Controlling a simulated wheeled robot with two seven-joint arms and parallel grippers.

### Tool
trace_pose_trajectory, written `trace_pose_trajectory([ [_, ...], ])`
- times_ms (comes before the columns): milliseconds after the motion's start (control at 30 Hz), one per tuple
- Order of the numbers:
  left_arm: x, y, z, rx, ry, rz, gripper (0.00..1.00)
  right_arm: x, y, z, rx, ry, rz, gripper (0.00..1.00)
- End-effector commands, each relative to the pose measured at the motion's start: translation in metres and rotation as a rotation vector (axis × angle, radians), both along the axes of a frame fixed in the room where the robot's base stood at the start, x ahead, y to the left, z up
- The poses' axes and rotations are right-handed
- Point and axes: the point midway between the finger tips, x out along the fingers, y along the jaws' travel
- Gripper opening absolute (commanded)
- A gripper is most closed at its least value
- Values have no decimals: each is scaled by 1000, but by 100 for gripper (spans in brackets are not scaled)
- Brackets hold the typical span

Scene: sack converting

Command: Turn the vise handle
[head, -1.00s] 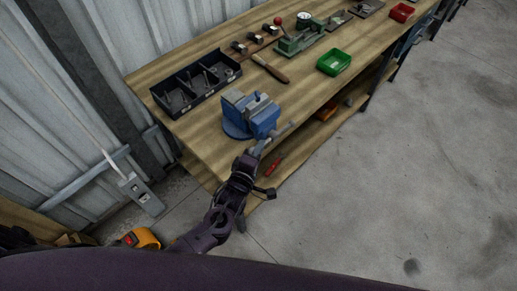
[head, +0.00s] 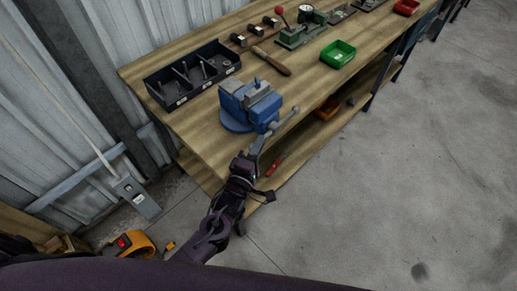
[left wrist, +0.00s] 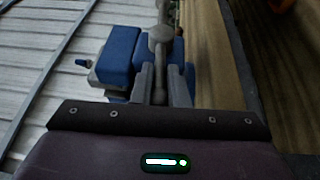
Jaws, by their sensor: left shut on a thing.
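The blue vise (head: 243,107) stands near the front edge of the workbench. It also shows in the left wrist view (left wrist: 119,57). Its grey handle (head: 286,117) slants out from the vise's front, with a rounded end at the upper right. In the left wrist view the handle (left wrist: 160,38) runs down between my two fingers. My left gripper (head: 256,147) is in front of the vise and is shut on the handle's lower part. The gripped part is mostly hidden by the fingers. My right gripper is in neither view.
The wooden bench (head: 205,125) holds a black divided bin (head: 178,99), a wooden-handled tool (head: 272,63), a green fixture (head: 296,36) and a green tray (head: 338,53). An orange bin (head: 327,108) and a red tool (head: 274,164) lie on the lower shelf. The floor at right is clear.

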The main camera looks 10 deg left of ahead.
Motion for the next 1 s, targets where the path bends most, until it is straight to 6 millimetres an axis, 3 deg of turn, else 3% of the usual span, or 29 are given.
trace_pose_trajectory([
  [233,0,1,0,2,1,2,0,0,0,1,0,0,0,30],
  [267,0,1,0,2,1,2,15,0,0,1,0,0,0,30],
  [433,0,1,0,2,1,1,35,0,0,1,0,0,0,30],
  [767,-4,1,-1,1,2,1,35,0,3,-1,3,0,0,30],
  [1000,-39,9,-6,1,5,1,35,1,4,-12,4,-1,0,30],
])
